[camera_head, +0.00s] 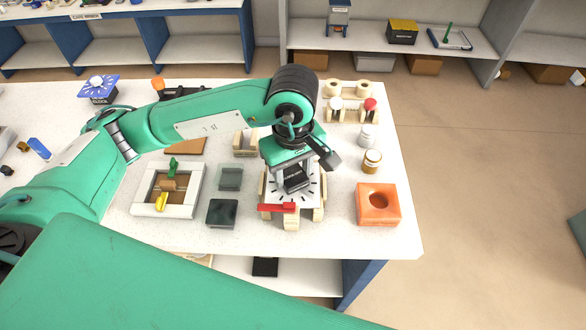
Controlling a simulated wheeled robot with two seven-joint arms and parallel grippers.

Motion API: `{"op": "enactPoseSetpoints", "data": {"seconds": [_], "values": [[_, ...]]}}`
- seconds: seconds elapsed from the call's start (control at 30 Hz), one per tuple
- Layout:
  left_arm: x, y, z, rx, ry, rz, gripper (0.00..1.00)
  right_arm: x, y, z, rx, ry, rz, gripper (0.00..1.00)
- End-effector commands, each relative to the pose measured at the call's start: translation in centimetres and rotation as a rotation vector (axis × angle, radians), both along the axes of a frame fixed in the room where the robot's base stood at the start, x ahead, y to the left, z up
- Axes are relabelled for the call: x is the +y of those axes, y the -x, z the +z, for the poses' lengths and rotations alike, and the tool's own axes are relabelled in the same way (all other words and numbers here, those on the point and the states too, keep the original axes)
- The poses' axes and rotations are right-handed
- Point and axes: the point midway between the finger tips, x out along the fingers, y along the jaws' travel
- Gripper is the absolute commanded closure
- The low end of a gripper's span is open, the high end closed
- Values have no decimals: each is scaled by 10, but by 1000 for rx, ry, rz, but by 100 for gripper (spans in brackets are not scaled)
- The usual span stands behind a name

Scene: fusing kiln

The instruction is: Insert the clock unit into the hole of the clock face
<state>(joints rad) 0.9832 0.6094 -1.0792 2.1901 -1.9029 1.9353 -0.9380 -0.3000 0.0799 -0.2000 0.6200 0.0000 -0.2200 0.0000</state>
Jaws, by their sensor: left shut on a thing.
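The clock face (311,198) is a white plate with dark hour marks. It rests on a light wooden stand (292,222) near the front middle of the table. My left gripper (294,169) reaches down over the clock face and is shut on the clock unit (296,180), a small black box. The unit is at or just above the middle of the face. The hole is hidden under the unit and gripper, so I cannot tell whether the unit is in it. My right gripper is not in view.
A red piece (278,207) lies at the front left of the clock face. An orange block with a round hollow (378,205) is to the right, small jars (372,161) behind it. A white frame tray (150,206) and dark tile (222,213) are left. Bare tabletop (345,235) lies in front.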

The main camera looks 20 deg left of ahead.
Motion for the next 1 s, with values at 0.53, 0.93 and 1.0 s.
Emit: {"op": "enactPoseSetpoints", "data": {"seconds": [0.53, 0.93, 1.0], "values": [[0, 0, -9, 0, 0, 0, 50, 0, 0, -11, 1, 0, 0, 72], [0, 0, -11, 0, 0, 0, 28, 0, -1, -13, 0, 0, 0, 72], [0, 0, -11, 0, 0, 0, 28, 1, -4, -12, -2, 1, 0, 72]]}}
